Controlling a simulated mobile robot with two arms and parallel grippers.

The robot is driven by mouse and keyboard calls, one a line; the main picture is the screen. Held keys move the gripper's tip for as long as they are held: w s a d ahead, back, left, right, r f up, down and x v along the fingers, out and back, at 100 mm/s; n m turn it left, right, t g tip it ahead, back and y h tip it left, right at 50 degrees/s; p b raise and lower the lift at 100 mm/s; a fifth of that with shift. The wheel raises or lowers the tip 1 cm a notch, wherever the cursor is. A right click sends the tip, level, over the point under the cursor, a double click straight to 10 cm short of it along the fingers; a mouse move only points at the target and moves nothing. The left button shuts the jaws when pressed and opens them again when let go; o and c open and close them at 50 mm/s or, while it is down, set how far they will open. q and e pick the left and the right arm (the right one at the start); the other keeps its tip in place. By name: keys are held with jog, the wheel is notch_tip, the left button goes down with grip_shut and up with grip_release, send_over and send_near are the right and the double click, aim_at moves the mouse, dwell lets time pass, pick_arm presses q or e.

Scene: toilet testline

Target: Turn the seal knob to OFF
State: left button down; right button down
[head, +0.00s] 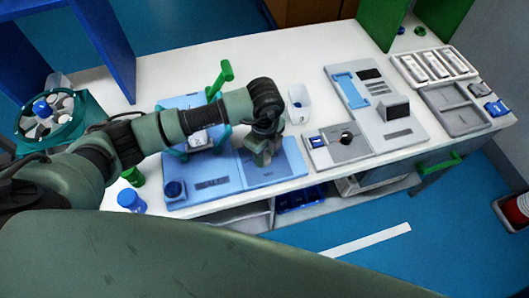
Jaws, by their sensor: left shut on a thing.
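My left gripper (258,155) reaches in from the left and points down over the right part of the light-blue panel (290,158). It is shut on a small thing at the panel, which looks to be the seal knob. The gripper hides that knob, so its pointer and its OFF mark cannot be read. My right gripper is not in view.
A dark-blue round part (174,190) sits at the panel's front left, near a blue-capped bottle (131,201). A green lever (220,78) rises behind my arm.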

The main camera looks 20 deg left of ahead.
aim_at(265, 156)
pick_arm(q)
jog(key=shift+w+n, duration=0.1)
jog(key=shift+n, duration=0.7)
jog(key=shift+r, duration=0.1)
jog(key=c, duration=1)
grip_release()
notch_tip(265, 156, up, 8)
jog(key=shift+f+b, duration=0.15)
jog(key=shift+b, duration=0.45)
jog(key=shift+f, duration=0.1)
